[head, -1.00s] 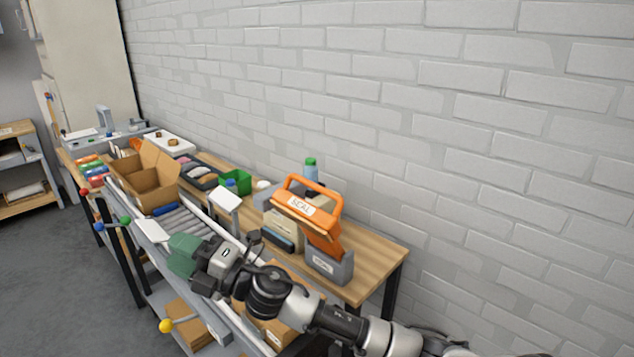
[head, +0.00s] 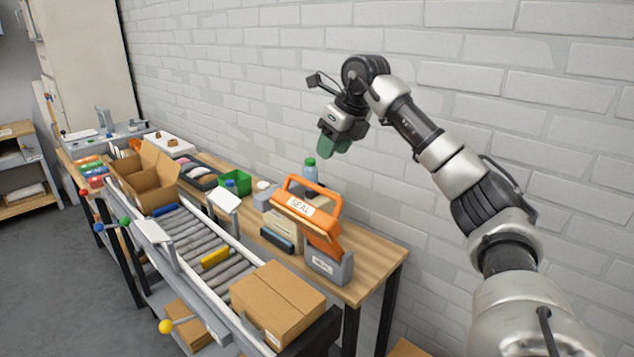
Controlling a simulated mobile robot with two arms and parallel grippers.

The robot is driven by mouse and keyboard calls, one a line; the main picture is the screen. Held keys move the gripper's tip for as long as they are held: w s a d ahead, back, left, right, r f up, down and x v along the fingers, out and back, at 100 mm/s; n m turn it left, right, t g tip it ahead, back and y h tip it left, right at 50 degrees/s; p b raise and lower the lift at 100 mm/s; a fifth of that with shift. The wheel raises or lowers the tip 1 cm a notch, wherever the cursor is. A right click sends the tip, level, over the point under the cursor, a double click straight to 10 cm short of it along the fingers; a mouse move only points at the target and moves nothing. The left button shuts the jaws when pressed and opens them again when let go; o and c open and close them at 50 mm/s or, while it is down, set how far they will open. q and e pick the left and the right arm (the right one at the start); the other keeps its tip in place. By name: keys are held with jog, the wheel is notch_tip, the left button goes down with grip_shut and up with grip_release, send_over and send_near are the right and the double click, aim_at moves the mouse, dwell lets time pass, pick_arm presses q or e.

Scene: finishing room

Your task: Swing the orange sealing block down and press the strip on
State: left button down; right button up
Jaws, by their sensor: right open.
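The orange sealing block (head: 313,230), marked SEAL, has a loop handle on top and sits tilted up over a beige and grey body on the wooden bench. A grey labelled holder (head: 330,266) stands beneath its right end. My right gripper (head: 334,147) is raised above and slightly right of the block, pointing down, clear of it and empty. Its green fingers are open. A brown carton (head: 277,300) lies closed at the near end of the roller conveyor. I cannot make out a strip on it. My left gripper is not in view.
An open cardboard box (head: 148,181) stands at the far end of the conveyor (head: 196,240). A green bin (head: 236,181) and a green-capped bottle (head: 310,170) are behind the sealing block. A brick wall runs close behind the bench.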

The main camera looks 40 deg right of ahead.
aim_at(315, 185)
jog(key=p+x, duration=0.1)
jog(key=x, duration=0.9)
jog(key=shift+w+a+f, duration=0.1)
jog(key=shift+w+f, duration=0.05)
jog(key=shift+f, duration=0.05)
grip_shut()
